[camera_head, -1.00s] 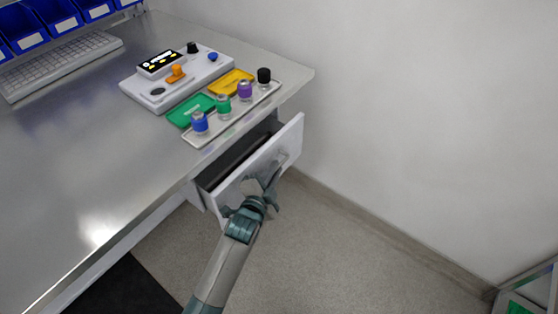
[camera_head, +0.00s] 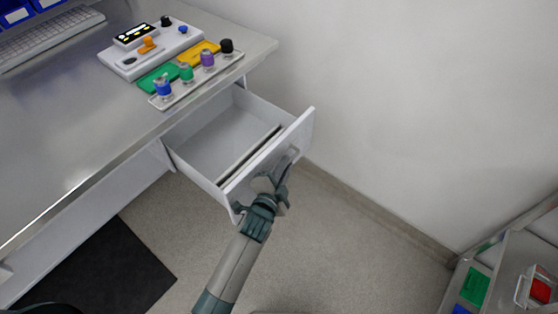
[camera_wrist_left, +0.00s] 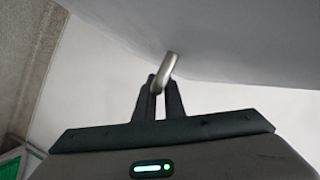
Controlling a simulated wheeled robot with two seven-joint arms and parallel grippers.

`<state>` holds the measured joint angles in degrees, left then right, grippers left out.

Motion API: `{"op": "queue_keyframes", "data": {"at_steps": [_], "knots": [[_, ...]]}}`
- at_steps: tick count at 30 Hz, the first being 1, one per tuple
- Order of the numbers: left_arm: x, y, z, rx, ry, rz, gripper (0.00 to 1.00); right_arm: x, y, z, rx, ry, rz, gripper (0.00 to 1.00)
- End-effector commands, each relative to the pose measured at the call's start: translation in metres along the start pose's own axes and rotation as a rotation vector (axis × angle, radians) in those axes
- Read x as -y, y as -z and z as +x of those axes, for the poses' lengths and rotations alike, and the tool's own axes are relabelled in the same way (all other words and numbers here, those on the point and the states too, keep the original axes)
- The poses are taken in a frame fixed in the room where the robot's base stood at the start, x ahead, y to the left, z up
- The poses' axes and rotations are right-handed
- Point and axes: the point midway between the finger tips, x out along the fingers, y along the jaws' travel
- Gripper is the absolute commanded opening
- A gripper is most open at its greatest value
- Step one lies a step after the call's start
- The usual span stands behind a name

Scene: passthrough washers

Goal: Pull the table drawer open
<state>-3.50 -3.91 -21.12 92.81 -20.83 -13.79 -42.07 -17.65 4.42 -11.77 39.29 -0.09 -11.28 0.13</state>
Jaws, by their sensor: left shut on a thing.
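The table drawer (camera_head: 212,142) stands well out from under the grey table in the head view. Its inside shows, with a dark strip along the inner side of the front. My left gripper (camera_head: 272,184) is at the outer face of the drawer front. In the left wrist view, the two fingers of my left gripper (camera_wrist_left: 159,92) are shut on the metal drawer handle (camera_wrist_left: 166,69). In the head view the handle is partly hidden by the gripper. My right gripper is not in view.
On the table (camera_head: 60,120), a tray (camera_head: 205,86) holds several coloured-topped pieces near the edge, beside a white device (camera_head: 150,45). A wall (camera_head: 400,90) stands right of the drawer. A grey unit (camera_head: 505,265) with coloured parts is at lower right. A black mat (camera_head: 100,270) lies on the floor.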

Motion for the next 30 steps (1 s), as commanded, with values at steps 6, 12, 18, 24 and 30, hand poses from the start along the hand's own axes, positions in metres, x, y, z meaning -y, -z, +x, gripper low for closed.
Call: {"op": "queue_keyframes", "data": {"at_steps": [6, 12, 18, 24, 30], "knots": [[-0.0053, 0.0059, -0.0028, 0.000, -0.001, -0.002, 0.00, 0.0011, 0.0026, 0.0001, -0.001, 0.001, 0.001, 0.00], [-0.0053, 0.0058, -0.0028, 0.000, -0.001, -0.001, 0.00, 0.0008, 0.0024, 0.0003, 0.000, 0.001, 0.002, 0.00], [-0.0050, 0.0056, -0.0026, 0.000, -0.001, -0.001, 0.17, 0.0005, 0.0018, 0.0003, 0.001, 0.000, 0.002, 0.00], [-0.0045, 0.0056, -0.0027, 0.000, 0.000, -0.001, 0.17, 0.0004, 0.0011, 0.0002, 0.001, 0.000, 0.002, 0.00], [-0.0048, 0.0051, -0.0092, 0.000, 0.000, -0.001, 0.17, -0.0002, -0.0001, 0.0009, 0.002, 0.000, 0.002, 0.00]]}}
